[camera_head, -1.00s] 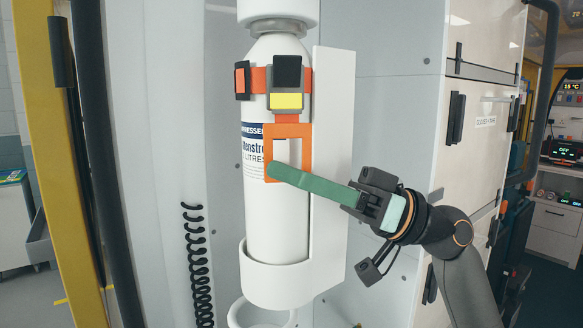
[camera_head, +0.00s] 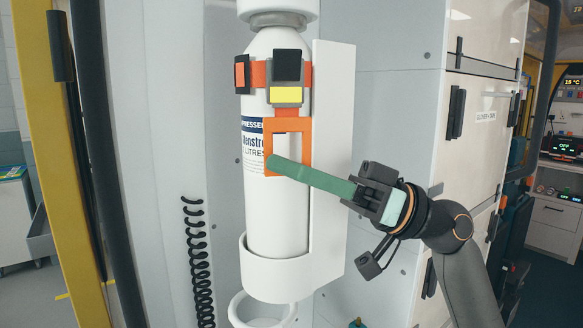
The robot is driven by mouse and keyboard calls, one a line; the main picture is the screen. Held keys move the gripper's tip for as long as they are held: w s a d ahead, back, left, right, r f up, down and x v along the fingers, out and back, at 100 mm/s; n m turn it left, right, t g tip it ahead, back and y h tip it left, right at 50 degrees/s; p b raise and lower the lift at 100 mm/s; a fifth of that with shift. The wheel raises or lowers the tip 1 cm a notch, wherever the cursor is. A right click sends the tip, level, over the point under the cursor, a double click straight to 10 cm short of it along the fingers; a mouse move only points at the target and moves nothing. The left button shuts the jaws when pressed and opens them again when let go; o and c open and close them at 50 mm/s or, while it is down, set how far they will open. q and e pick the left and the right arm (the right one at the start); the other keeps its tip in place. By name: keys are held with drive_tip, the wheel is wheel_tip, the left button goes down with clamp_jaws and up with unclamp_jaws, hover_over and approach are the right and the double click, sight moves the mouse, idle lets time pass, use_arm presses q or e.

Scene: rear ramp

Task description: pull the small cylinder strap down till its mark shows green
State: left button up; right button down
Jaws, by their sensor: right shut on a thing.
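A white cylinder (camera_head: 270,215) stands upright in a white wall holder (camera_head: 280,278). An orange strap (camera_head: 258,74) crosses its upper part, with a black-topped grey buckle. The buckle's mark (camera_head: 286,95) shows yellow. A square orange pull loop (camera_head: 290,125) hangs below the buckle. My right gripper (camera_head: 276,163) reaches in from the right; its long green finger crosses the lower part of the loop, and it is shut on the pull loop. The finger hides part of the loop's lower bar, and its far finger is hidden. My left gripper is not in view.
A white back plate (camera_head: 333,150) stands right of the cylinder, and an empty white ring (camera_head: 263,316) is below it. A coiled black cord (camera_head: 201,265) hangs at the left. Cabinets with black handles (camera_head: 456,120) stand at the right. A yellow post (camera_head: 50,150) is at far left.

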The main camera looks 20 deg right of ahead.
sight(292, 211)
drive_tip(key=shift+w, duration=0.1)
idle(0.7)
wheel_tip(292, 211, down, 5)
drive_tip(key=b, duration=0.4)
drive_tip(key=shift+r, duration=0.2)
drive_tip(key=shift+f+b, duration=0.3)
drive_tip(key=shift+b, duration=0.25)
drive_tip(key=shift+f, duration=0.1)
drive_tip(key=c, duration=1.1)
unclamp_jaws()
drive_tip(key=shift+o, duration=1.1)
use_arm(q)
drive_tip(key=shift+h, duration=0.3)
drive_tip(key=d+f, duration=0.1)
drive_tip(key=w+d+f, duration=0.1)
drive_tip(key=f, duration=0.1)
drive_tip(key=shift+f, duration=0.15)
